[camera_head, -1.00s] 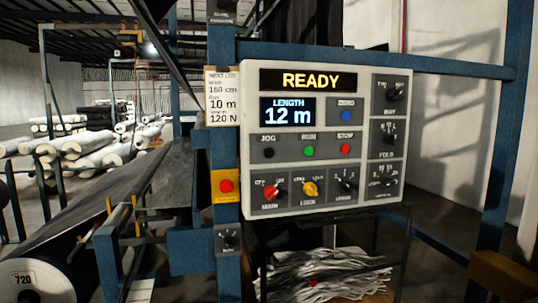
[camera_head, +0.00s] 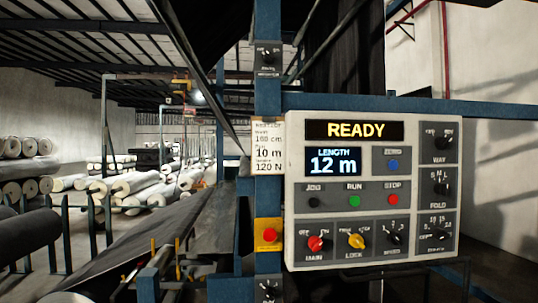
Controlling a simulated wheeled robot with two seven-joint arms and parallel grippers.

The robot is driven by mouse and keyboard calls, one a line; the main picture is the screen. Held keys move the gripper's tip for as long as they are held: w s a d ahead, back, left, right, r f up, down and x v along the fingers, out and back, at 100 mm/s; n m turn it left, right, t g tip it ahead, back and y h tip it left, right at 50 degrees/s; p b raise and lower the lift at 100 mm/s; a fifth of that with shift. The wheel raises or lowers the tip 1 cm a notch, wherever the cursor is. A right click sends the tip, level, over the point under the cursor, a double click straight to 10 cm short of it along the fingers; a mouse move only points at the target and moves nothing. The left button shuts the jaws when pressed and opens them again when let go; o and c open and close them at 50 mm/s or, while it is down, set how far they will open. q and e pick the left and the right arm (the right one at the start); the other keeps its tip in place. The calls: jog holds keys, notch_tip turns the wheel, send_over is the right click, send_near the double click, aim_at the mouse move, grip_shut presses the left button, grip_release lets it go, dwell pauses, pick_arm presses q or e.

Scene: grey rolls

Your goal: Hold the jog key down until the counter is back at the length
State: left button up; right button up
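The control panel (camera_head: 378,275) is a pale box on a blue post at the right. Its top display (camera_head: 354,130) reads READY. The length counter (camera_head: 333,162) reads 12 m. The jog key (camera_head: 314,202) is a small black round button under the word JOG, left of the green RUN key (camera_head: 355,201) and the red STOP key (camera_head: 392,200). A paper card (camera_head: 268,148) left of the panel shows 10 m among other lines, partly too small to read. Nothing touches the jog key. Neither of my grippers is in view.
A red button on a yellow plate (camera_head: 268,235) sits on the blue post (camera_head: 268,195) beside the panel. A dark sloping web (camera_head: 165,235) and machine frame fill the lower left. The panel's front is unobstructed.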

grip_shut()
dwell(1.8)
